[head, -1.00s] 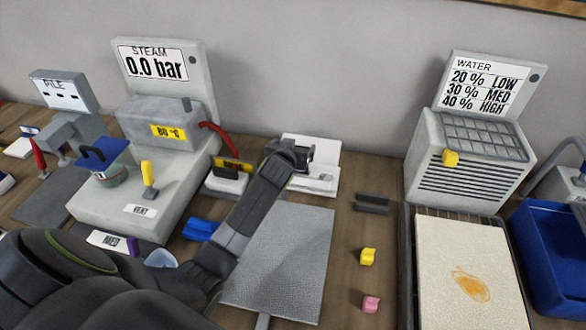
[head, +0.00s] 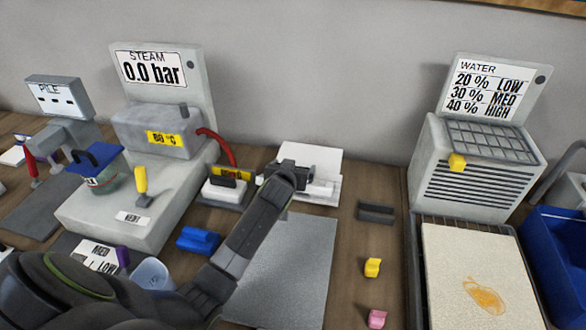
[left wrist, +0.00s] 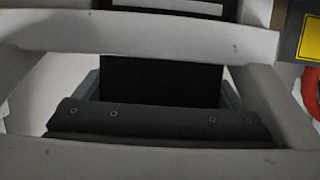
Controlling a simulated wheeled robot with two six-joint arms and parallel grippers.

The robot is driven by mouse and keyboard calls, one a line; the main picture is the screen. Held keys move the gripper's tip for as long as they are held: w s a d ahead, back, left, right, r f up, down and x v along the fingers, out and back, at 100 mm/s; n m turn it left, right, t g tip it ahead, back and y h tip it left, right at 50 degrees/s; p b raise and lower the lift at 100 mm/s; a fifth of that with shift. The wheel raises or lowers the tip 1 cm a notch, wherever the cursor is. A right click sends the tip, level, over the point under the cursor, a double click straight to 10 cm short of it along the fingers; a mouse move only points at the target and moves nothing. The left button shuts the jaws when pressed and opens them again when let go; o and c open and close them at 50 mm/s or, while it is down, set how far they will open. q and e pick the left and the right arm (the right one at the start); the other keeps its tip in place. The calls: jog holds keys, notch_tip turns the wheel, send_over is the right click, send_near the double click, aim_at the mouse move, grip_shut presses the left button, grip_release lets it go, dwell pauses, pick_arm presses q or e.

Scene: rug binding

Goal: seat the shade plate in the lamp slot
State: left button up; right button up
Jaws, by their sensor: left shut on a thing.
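The white lamp stand (head: 322,157) stands against the wall at the back middle in the head view. My left gripper (head: 292,172) is at its front left side, and my wrist hides part of the stand. In the left wrist view a pale frame (left wrist: 140,38) surrounds an opening. A flat black plate (left wrist: 160,82), which looks like the shade plate, shows inside this opening, behind a dark bar with screws (left wrist: 165,120). My left gripper is shut on it, but the fingertips are hard to make out. I cannot tell whether the plate sits in the slot. My right gripper is not in view.
The steam machine (head: 130,215) with a red hose stands to the left. A blue block (head: 198,240) and a grey mat (head: 285,270) lie in front. The water unit (head: 470,170) stands farther right.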

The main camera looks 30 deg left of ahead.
pick_arm(q)
jog(key=o, duration=0.7)
jog(key=shift+f, duration=0.15)
jog(key=shift+s+r, duration=0.1)
jog(key=shift+r, duration=0.15)
jog(key=v, duration=1.1)
jog(key=shift+s+r+b, duration=0.25)
jog(key=shift+s+b, duration=0.05)
jog(key=shift+b, duration=0.1)
jog(key=shift+f, duration=0.1)
